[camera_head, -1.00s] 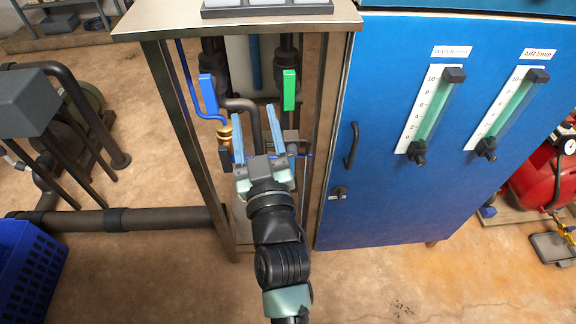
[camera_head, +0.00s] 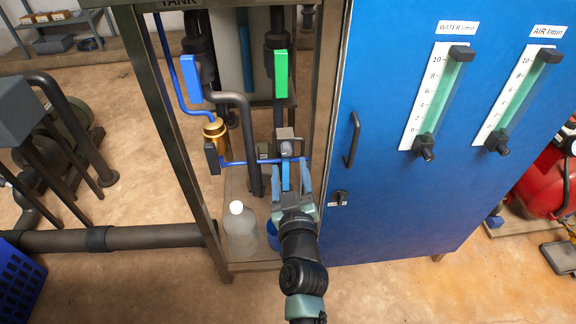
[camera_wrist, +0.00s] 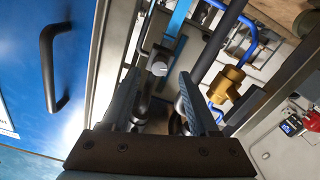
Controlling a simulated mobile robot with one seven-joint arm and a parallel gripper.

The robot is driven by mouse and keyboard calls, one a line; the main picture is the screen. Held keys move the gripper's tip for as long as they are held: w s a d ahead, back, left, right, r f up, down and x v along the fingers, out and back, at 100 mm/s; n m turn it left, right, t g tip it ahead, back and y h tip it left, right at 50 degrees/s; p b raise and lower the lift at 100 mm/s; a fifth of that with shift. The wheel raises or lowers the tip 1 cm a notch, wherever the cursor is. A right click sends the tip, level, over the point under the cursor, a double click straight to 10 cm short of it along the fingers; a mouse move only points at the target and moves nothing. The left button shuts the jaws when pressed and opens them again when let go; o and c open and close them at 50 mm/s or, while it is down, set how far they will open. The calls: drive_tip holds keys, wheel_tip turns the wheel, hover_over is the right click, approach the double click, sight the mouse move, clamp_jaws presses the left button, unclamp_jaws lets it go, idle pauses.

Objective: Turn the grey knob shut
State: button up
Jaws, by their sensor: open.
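A small round light-grey knob (camera_wrist: 158,66) on a grey fitting shows beyond my fingertips in the wrist view. In the head view the grey fitting (camera_head: 286,146) sits on the pipework below the green handle, just above my fingertips. My gripper (camera_head: 291,172) is open and empty, its blue fingers pointing into the cabinet bay. In the wrist view my gripper (camera_wrist: 159,82) has one finger on each side of the knob's line, with the knob apparently still ahead of the tips. Contact cannot be seen. The knob's face is not clear in the head view.
A brass valve (camera_head: 215,133) and thin blue tube are left of the fitting. A blue handle (camera_head: 195,77) and a green handle (camera_head: 281,74) hang above. A white bottle (camera_head: 241,228) stands on the bay floor. The blue cabinet door (camera_head: 385,190) borders the right.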

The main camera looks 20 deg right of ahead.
sight(288, 154)
drive_tip(key=shift+b+x, duration=0.65)
drive_tip(key=shift+x, duration=1.4)
clamp_jaws()
